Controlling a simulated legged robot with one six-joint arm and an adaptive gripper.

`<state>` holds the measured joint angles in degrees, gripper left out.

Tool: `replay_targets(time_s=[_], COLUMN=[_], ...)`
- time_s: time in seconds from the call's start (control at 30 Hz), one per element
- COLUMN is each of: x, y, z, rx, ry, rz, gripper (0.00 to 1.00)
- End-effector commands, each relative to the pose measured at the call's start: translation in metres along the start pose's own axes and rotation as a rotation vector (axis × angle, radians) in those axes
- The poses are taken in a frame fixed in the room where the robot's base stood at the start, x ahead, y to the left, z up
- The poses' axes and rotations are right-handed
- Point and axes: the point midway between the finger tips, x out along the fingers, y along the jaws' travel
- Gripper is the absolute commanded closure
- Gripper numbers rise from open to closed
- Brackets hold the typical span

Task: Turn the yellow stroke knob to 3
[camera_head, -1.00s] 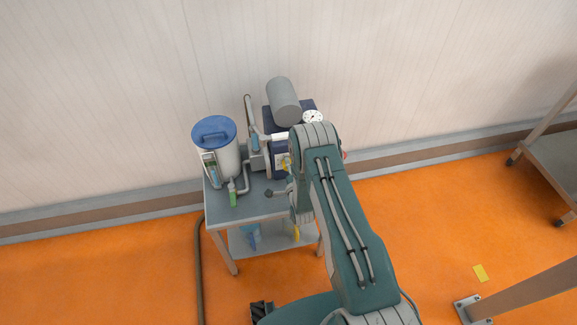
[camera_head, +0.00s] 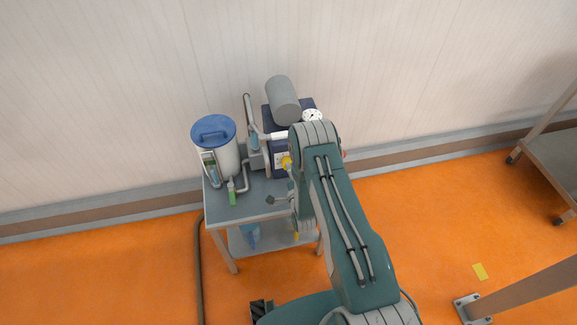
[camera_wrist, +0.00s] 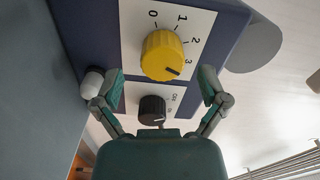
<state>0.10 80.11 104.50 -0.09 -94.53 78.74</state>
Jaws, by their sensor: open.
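The yellow stroke knob (camera_wrist: 163,55) sits on a white scale plate with marks 0, 1, 2 and 3 in the wrist view. Its dark pointer line points to the lower right, at or slightly past the 3. The knob also shows in the head view (camera_head: 286,162), just left of my arm. My gripper (camera_wrist: 160,75) is open, with one finger on each side of the knob's lower part and visible gaps to it. In the head view my arm hides most of the gripper.
A black knob (camera_wrist: 152,108) with a small on/off label sits below the yellow one. A white rounded part (camera_wrist: 92,82) is close to my left finger. A blue-lidded container (camera_head: 214,132) and a green bottle (camera_head: 232,192) stand on the table (camera_head: 255,207).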

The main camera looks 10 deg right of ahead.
Motion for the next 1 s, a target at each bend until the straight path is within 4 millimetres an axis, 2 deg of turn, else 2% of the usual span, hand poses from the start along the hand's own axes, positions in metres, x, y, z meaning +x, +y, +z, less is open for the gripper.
replay_targets(time_s=[0.2,0.43,0.6,1.0], x=[-0.048,-0.083,-0.091,-0.091], y=[0.002,0.002,0.002,0.002], z=[0.000,0.000,0.000,0.000], rx=[0.000,0.000,0.000,0.000], ry=[-0.001,-0.001,0.000,0.000], rz=[0.006,0.006,0.003,0.003], gripper=[0.07,0.07,0.07,0.07])
